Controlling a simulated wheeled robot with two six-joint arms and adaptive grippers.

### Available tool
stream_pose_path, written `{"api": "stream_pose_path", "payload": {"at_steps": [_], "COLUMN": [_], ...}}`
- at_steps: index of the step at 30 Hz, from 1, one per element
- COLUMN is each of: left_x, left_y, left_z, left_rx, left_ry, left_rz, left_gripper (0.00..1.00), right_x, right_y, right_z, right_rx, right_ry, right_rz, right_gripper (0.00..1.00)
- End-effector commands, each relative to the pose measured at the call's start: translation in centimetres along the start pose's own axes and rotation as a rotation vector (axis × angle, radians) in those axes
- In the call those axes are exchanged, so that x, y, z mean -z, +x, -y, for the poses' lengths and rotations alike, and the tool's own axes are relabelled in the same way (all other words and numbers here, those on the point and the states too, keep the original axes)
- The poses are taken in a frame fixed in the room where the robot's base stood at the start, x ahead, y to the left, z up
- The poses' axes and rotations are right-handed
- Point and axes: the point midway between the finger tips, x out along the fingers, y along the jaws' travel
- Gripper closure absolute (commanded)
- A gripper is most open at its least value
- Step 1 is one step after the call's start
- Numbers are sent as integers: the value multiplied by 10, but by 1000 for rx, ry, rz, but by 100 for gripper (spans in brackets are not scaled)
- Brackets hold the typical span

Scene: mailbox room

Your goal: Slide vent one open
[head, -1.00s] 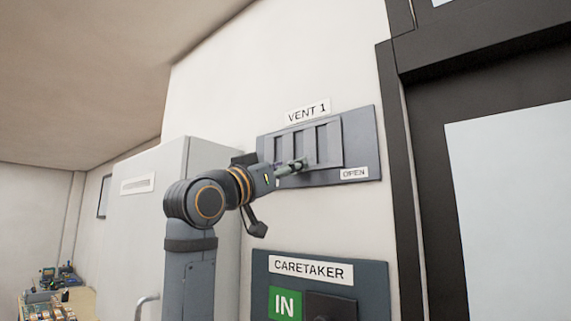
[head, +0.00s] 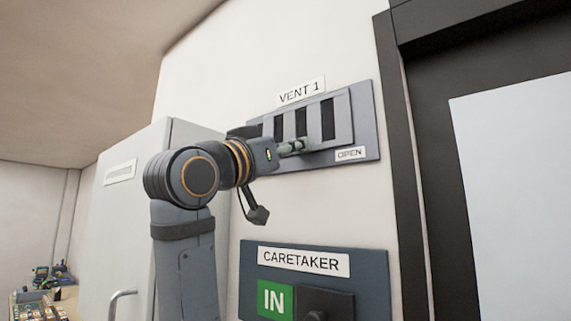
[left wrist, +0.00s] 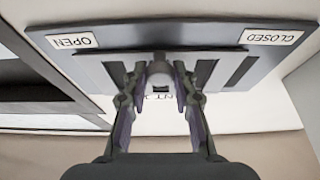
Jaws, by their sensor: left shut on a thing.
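The vent 1 panel (head: 368,122) is a grey plate on the wall under a "VENT 1" sign (head: 300,92). Its slatted slider (head: 314,122) sits toward the right side, by the "OPEN" label (head: 351,154), and dark slots show between the slats. My left gripper (head: 298,146) is at the slider's lower edge. In the left wrist view, seen upside down, my left gripper (left wrist: 160,92) is shut on a small round knob (left wrist: 160,70) of the slider. The "CLOSED" label (left wrist: 275,37) shows at the far end there. My right gripper is not in view.
Below the vent is a "CARETAKER" panel (head: 372,285) with a green "IN" tile (head: 275,299) and a dark slider. A dark door frame (head: 405,190) stands to the right. A pale cabinet (head: 130,220) with a handle is at the left.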

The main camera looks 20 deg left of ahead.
Motion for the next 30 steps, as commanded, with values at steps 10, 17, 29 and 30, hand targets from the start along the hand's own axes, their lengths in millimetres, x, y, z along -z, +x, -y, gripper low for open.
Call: {"api": "stream_pose_path", "payload": {"at_steps": [10,17,29,30], "left_x": [1,1,1,2], "left_y": [-4,-4,-23,-32], "left_z": [-5,-5,-4,-4], "left_rx": [1,1,3,3], "left_ry": [-4,-4,-2,0], "left_rz": [4,4,2,1], "left_gripper": [100,51,51,51], "right_x": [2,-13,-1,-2], "right_y": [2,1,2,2], "right_z": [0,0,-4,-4], "right_rx": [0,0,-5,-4], "right_ry": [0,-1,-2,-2], "right_rz": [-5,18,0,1], "right_gripper": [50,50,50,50]}}
